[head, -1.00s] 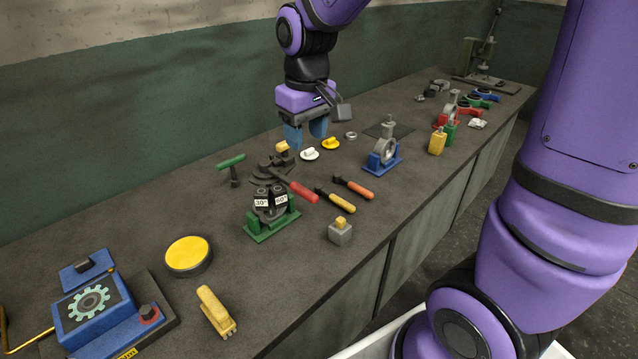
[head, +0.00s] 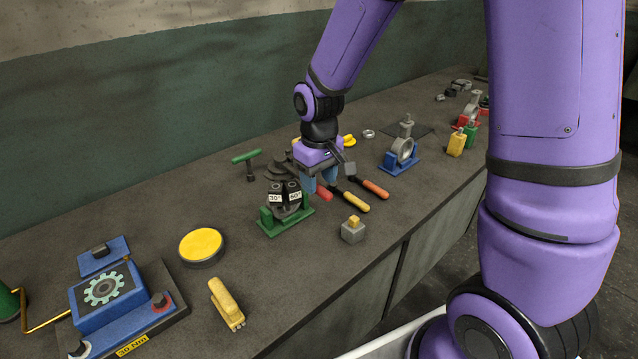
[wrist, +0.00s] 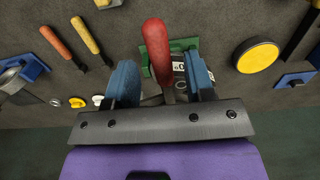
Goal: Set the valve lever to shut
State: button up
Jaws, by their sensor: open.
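The valve lever has a red handle (head: 324,193). It lies low over the bench beside a dark valve casting (head: 279,169), which my gripper and arm partly hide in the head view. My gripper (head: 320,182) is open and lowered over the lever. In the wrist view, the red handle (wrist: 156,48) runs between the two blue fingers of my gripper (wrist: 160,75), with a gap visible on its right side. Whether a finger touches it I cannot tell. Any open or shut marking on the valve is not visible.
A green stand with 30° and 60° labels (head: 283,212) is close to the gripper. A yellow-handled tool (head: 350,202) and an orange-handled tool (head: 375,188) lie to the right. A grey block with a yellow top (head: 353,231) stands in front. Bare bench lies around the yellow disc (head: 201,246).

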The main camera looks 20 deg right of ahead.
jog(key=shift+f, duration=0.8)
jog(key=shift+c, duration=0.2)
grip_shut()
jog(key=shift+a, duration=0.15)
